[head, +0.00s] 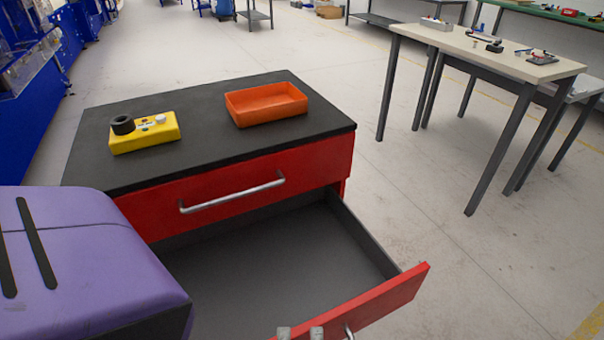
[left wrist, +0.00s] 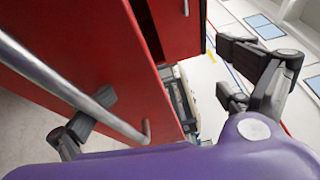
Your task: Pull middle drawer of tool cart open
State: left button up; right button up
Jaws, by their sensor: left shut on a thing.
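The tool cart (head: 217,138) has a black top and red drawer fronts. Its top drawer (head: 235,190) is closed, with a silver bar handle. The middle drawer (head: 370,308) below it is pulled well out, and its grey inside is empty where I can see it. Only a bit of the middle drawer's handle (head: 348,332) shows in the head view; the bar (left wrist: 60,85) runs large across the left wrist view. My left gripper (head: 300,333) is at this handle, shut on it, with one finger visible against the bar. Its grip is partly hidden. My right gripper is not in view.
A yellow control box (head: 145,134) and an orange tray (head: 266,104) sit on the cart top. A worktable (head: 480,55) with small items stands at the right. The floor (head: 430,210) between cart and worktable is clear.

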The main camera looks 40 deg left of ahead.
pick_arm(q)
jog(key=shift+s+d+r, duration=0.2)
jog(key=shift+s+r, duration=0.1)
jog(key=shift+r, duration=0.2)
jog(key=shift+c, duration=0.4)
jog(key=shift+s+d+f, duration=0.25)
jog(key=shift+s+d, duration=0.2)
jog(key=shift+s, duration=0.05)
jog(key=shift+c, duration=0.4)
jog(key=shift+b+v, duration=0.6)
jog(key=shift+v, duration=2.15)
jog(key=c, duration=1)
jog(key=shift+s+d+f+b, duration=0.35)
jog(key=shift+s+d+f, duration=0.15)
jog(key=shift+s+d, duration=0.2)
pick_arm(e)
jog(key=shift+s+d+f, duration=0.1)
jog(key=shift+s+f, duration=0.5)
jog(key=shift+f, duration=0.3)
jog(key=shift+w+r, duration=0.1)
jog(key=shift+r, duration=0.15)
pick_arm(q)
jog(key=shift+w+r+p, duration=0.1)
jog(key=shift+p, duration=0.2)
